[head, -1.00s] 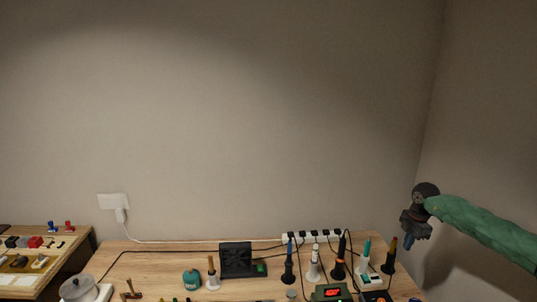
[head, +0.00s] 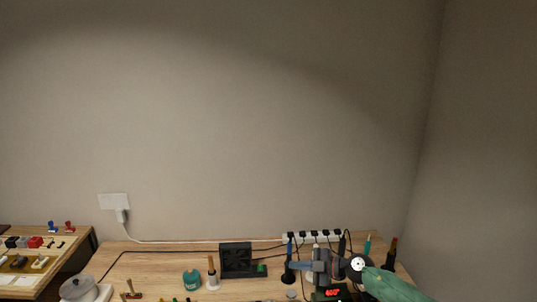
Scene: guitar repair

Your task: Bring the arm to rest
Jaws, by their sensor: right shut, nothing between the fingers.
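My right arm in its green sleeve comes in from the lower right. My right gripper (head: 298,266) is over the right part of the wooden workbench (head: 155,262), pointing left, shut and empty. Its fingertips show close to an upright blue-handled tool (head: 290,250); I cannot tell whether they touch it. The gripper and wrist hide parts of the upright tools behind them. My left gripper is not in view.
A black fan box (head: 236,258), a teal jar (head: 192,280) and a power strip (head: 330,236) with several plugs stand on the bench. A grey pot (head: 77,287) is at the left. A red-lit display (head: 333,294) sits below the gripper. Air above the bench is clear.

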